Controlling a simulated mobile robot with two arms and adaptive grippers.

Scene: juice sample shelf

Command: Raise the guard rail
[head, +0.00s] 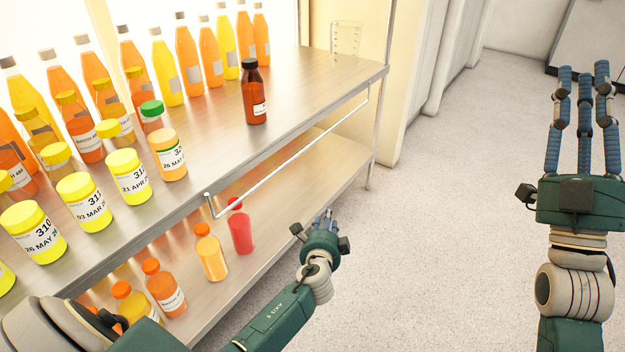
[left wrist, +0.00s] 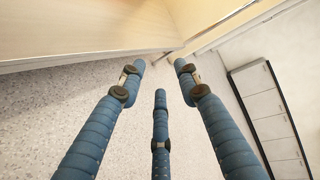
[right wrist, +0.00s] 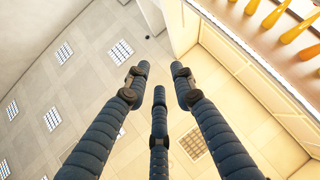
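The guard rail (head: 292,162) is a thin metal bar along the front edge of the upper shelf (head: 310,95). It hangs slightly below that edge, with its near end bent at a small bracket (head: 209,198). My left gripper (head: 328,216) is in front of the shelf, to the right of the rail's near end and apart from it. In the left wrist view its fingers (left wrist: 160,75) are spread and empty. My right gripper (head: 582,85) is far right over the floor, away from the rail. In the right wrist view its fingers (right wrist: 160,75) are spread and empty.
Orange and yellow bottles (head: 185,60), yellow-capped jars (head: 85,202) and one dark-capped brown bottle (head: 254,95) stand on the upper shelf. The lower shelf (head: 285,210) holds several small bottles, including a red one (head: 240,230). The floor (head: 440,200) to the right is clear.

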